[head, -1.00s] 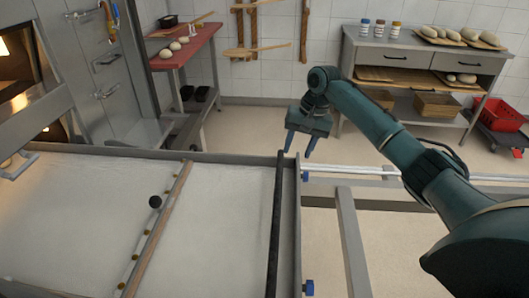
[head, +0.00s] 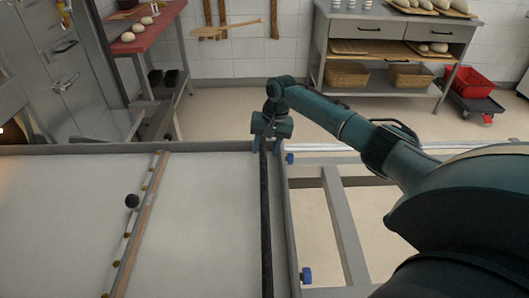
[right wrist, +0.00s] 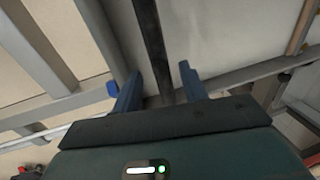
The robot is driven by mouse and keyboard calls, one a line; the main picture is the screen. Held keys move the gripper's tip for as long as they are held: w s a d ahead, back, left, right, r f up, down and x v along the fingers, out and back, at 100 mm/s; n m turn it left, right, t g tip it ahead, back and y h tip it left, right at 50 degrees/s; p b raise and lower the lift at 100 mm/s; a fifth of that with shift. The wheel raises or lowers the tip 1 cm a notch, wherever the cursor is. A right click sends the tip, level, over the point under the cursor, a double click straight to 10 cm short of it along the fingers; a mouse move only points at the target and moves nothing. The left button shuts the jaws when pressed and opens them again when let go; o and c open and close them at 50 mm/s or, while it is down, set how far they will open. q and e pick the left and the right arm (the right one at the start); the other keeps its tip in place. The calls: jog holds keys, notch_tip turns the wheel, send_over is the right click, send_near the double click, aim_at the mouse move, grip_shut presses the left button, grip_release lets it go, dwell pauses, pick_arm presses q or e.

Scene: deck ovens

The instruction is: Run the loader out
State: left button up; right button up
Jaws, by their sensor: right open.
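The loader (head: 60,240) is a wide bed of pale canvas in a grey metal frame, filling the lower left of the head view. A dark bar (head: 266,220) runs along its right end; it also shows in the right wrist view (right wrist: 151,40). My right gripper (head: 267,146) is open at the bar's far end. In the right wrist view its two blue fingers (right wrist: 161,75) stand on either side of the bar, with gaps visible. A wooden strip (head: 140,225) with a black knob (head: 132,201) crosses the canvas. My left gripper is not in view.
Grey rails (head: 345,225) with open gaps extend right of the loader. The oven front (head: 12,120) is at the left edge. A red-topped table (head: 140,35) with dough and a bench (head: 390,45) with baskets stand behind. Floor between them is clear.

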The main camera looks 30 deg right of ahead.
jog(key=shift+w+a+f, duration=0.1)
jog(key=shift+a+f, duration=0.1)
jog(key=shift+f, duration=0.7)
grip_shut()
